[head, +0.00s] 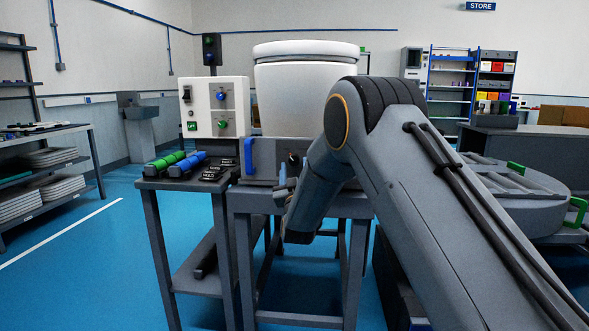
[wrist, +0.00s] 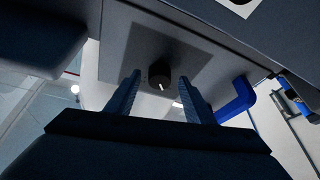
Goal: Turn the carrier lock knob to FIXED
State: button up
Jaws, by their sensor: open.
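The carrier lock knob (wrist: 159,75) is a small black round knob with a white pointer line, on a grey plate. In the wrist view it lies between and beyond the two fingertips of my gripper (wrist: 158,88), which is open and empty. I cannot tell whether the fingers touch the knob; a gap shows on both sides. No FIXED label is readable.
A blue handle (head: 248,156) stands left of the knob in the head view. A side table (head: 150,185) holds green and blue cylinders and black labelled pieces. A white control box (head: 218,106) stands behind it. Open blue floor lies to the left.

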jog(key=shift+w+r, duration=0.15)
jog(key=shift+w, duration=0.25)
jog(key=c, duration=1)
jog(key=shift+c, duration=0.2)
